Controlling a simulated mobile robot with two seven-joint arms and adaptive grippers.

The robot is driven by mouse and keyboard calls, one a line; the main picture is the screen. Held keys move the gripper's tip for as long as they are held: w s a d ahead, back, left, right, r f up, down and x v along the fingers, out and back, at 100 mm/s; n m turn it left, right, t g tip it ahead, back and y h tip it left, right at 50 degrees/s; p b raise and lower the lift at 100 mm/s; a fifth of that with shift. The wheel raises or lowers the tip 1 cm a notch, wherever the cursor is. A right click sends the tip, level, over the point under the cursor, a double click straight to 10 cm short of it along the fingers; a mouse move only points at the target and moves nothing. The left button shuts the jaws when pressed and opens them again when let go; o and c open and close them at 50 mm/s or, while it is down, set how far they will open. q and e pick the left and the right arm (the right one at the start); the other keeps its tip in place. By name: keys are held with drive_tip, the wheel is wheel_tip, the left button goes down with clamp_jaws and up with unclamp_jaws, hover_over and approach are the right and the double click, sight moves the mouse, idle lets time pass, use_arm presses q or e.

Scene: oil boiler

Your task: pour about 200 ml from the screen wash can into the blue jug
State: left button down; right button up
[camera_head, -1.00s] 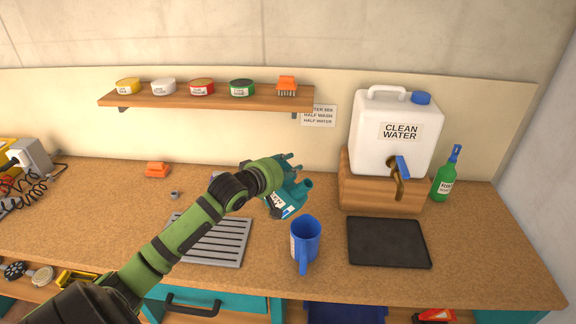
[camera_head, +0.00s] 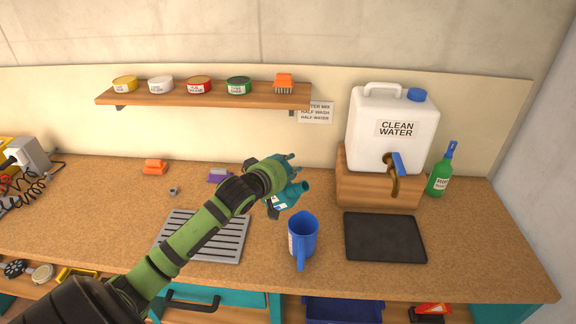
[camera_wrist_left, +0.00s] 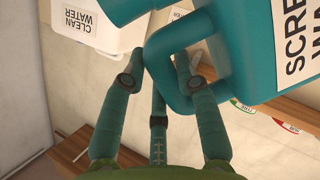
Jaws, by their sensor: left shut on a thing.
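The screen wash can (camera_head: 291,196) is teal with a white label. My left gripper (camera_head: 288,166) is shut on its handle and holds it above the counter, behind and slightly left of the blue jug. The can's spout points up and to the right, and no stream shows. In the left wrist view my fingers (camera_wrist_left: 160,80) are around the teal handle, and the can (camera_wrist_left: 235,40) fills the upper right. The blue jug (camera_head: 303,232) stands upright on the counter, handle toward the front. I cannot tell its liquid level. My right gripper is not in view.
A black mat (camera_head: 385,237) lies right of the jug, and a metal grate (camera_head: 205,236) lies left. The clean water container (camera_head: 392,135) stands on a wooden block behind the mat, beside a green bottle (camera_head: 440,172). A shelf (camera_head: 205,96) holds several tins.

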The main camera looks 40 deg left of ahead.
sight(297, 186)
use_arm(q)
drive_tip(key=shift+w+d+f+m+y+b, duration=0.15)
drive_tip(key=shift+d+f+m+b, duration=0.1)
drive_tip(key=shift+f+m, duration=0.25)
drive_tip(key=shift+s+d+f+m+y+b, duration=0.1)
drive_tip(key=shift+d+f+m+y+b, duration=0.15)
drive_tip(key=shift+f, duration=0.35)
drive_tip(key=shift+f, duration=0.1)
drive_tip(key=shift+w+d+f+m+b, duration=0.1)
drive_tip(key=shift+d+f+m+b, duration=0.25)
drive_tip(key=shift+f+m, duration=0.35)
drive_tip(key=shift+y, duration=0.3)
drive_tip(key=shift+d+f, duration=0.1)
drive_tip(key=shift+f, duration=0.1)
drive_tip(key=shift+w+d+f+m, duration=0.1)
drive_tip(key=shift+d+f+m, duration=0.15)
drive_tip(key=shift+m, duration=0.1)
drive_tip(key=shift+d+f+m+y, duration=0.2)
drive_tip(key=shift+m+y, duration=0.1)
drive_tip(key=shift+y, duration=0.1)
idle(4.8)
